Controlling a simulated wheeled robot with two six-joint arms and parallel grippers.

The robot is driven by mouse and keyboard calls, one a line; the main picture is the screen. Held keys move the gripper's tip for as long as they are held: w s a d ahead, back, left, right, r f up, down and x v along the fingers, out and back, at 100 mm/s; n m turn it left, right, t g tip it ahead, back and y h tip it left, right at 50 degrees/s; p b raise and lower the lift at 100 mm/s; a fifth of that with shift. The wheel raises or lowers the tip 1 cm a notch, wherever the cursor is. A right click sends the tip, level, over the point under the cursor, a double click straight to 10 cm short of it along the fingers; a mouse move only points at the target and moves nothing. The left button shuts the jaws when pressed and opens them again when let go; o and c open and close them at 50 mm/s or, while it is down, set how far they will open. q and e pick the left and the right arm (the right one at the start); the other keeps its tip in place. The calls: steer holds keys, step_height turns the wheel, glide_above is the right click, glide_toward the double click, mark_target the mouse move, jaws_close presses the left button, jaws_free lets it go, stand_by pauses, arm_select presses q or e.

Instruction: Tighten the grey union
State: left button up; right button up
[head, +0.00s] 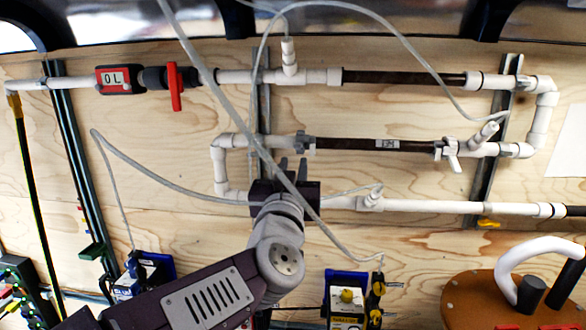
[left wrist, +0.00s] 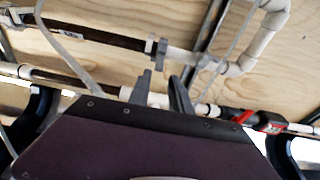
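The grey union (head: 306,143) sits on the middle pipe run, at the left end of a dark filter tube (head: 358,144). In the left wrist view the union (left wrist: 158,50) shows just beyond my fingertips, with the dark tube to its left. My left gripper (head: 292,163) is just below the union in the head view. Its two fingers stand apart with nothing between them, and it also shows open in the left wrist view (left wrist: 161,76). The fingers appear clear of the union, though their depth is hard to judge. My right gripper is not in view.
Thin clear tubing (head: 215,82) crosses in front of my left gripper. A white union with wings (head: 450,154) is at the tube's right end. A red-handled valve (head: 175,86) is on the upper pipe. A lower white pipe (head: 430,207) runs right of my gripper.

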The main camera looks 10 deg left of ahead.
mark_target(302, 142)
arm_select(q)
steer(key=shift+s+n, duration=0.15)
steer(key=shift+n, duration=0.55)
jaws_close()
step_height(302, 142, down, 6)
steer(key=s+n+b, duration=0.3)
steer(key=n+b, duration=0.6)
steer(key=n, duration=2.6)
steer(key=w+r+p, duration=0.5)
steer(key=w+p, duration=0.2)
steer(key=w, duration=0.3)
steer(key=shift+w+d+r+m+g, duration=0.2)
steer(key=shift+w+r+m+g, duration=0.05)
steer(key=shift+m+g, duration=0.05)
